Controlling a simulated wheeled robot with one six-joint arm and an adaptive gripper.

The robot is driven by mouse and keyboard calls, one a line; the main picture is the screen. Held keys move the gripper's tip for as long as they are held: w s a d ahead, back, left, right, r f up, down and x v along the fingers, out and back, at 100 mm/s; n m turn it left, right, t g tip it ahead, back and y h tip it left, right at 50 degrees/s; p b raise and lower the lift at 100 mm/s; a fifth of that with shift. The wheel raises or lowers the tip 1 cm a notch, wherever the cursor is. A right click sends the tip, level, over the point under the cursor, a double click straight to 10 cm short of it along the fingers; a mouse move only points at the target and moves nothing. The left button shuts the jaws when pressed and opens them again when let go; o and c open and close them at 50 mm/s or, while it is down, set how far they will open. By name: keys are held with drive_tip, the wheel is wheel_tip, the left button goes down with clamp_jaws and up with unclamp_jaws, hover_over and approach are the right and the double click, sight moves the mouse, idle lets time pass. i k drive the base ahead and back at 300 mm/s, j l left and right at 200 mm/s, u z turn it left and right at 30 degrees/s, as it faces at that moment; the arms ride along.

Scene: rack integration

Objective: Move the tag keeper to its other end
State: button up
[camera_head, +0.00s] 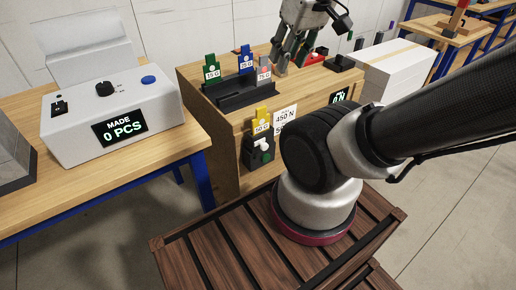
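A black holder (251,155) is fixed to the front of the wooden cabinet, with a yellow tag (261,119) standing in its top. A small white handle (262,144) with a green spot below it shows on the holder's face; it looks like the tag keeper, but its exact end position is too small to tell. My gripper (290,60) is above the cabinet top, behind and right of the tag rack, well apart from the holder. I see nothing held in it, and its finger gap is unclear.
A black rack (234,95) on the cabinet top (215,73) holds green (211,69), blue (245,61) and reddish (264,71) tags. A white counter box (115,120) reading "0 PCS" stands on the left table. A white carton (385,70) is at right. My arm crosses the right side.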

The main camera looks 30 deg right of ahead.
sight(263, 146)
drive_tip(key=k+j+z, duration=0.15)
drive_tip(key=j, duration=0.2)
drive_tip(key=j+z, duration=0.15)
drive_tip(key=j, duration=0.15)
drive_tip(key=k+j+z, duration=0.3)
drive_tip(key=j, duration=0.3)
